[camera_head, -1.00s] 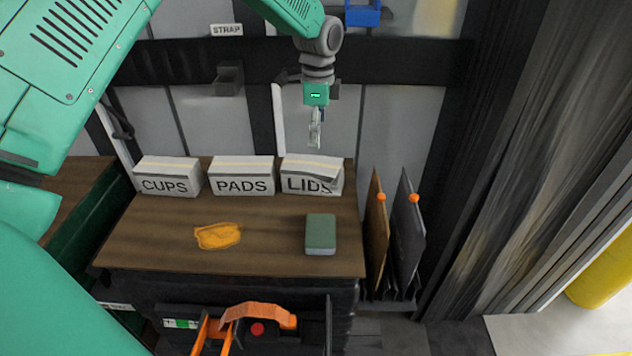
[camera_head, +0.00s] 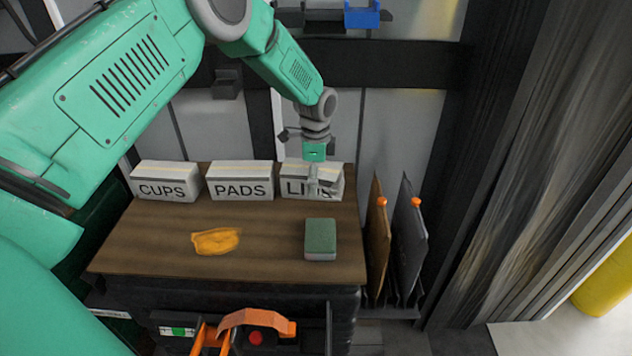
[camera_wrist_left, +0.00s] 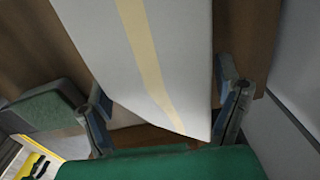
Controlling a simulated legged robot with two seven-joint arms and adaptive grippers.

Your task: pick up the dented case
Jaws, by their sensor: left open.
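The dented case is the white carton marked LIDS (camera_head: 298,188), at the right end of a row on the wooden bench; its right side looks creased. My left gripper (camera_head: 312,188) points down over this case, its fingers covering part of the lettering. In the left wrist view the fingers (camera_wrist_left: 165,108) are apart, one on each side of a white case with a yellow tape stripe (camera_wrist_left: 150,55). The case lies between them; I cannot tell whether either finger touches it. My right gripper is not in view.
White cartons CUPS (camera_head: 163,182) and PADS (camera_head: 239,181) stand left of the dented case. An orange cloth (camera_head: 215,241) and a green-grey block (camera_head: 320,240) lie in front on the bench (camera_head: 265,258). Upright panels (camera_head: 408,235) stand off its right edge.

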